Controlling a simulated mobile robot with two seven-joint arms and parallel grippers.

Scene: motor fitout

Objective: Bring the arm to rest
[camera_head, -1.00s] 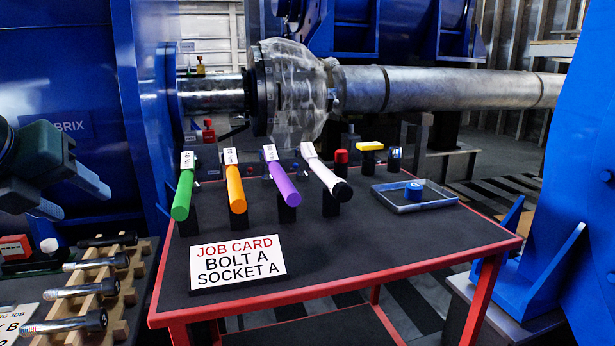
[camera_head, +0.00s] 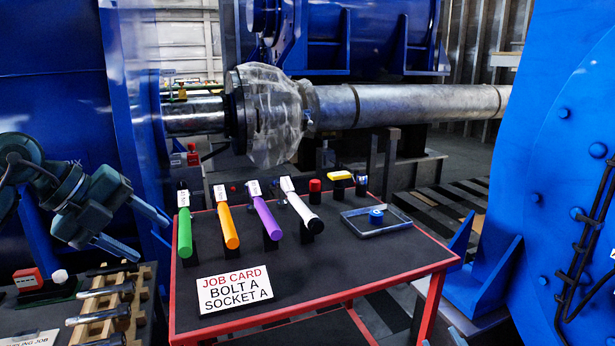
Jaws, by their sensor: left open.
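My left gripper (camera_head: 136,233) hangs in the air at the left of the head view, with its two fingers spread and nothing between them. It is left of the red-edged table and above the wooden bolt rack. The dark green arm (camera_head: 28,172) behind it comes in from the left edge.
A red-edged table (camera_head: 372,270) holds a job card (camera_head: 235,288) reading BOLT A SOCKET A, several coloured handles, and a tray (camera_head: 376,222) with a blue ring. A wooden rack (camera_head: 97,305) with bolts stands lower left. Blue machinery (camera_head: 565,180) closes the right side.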

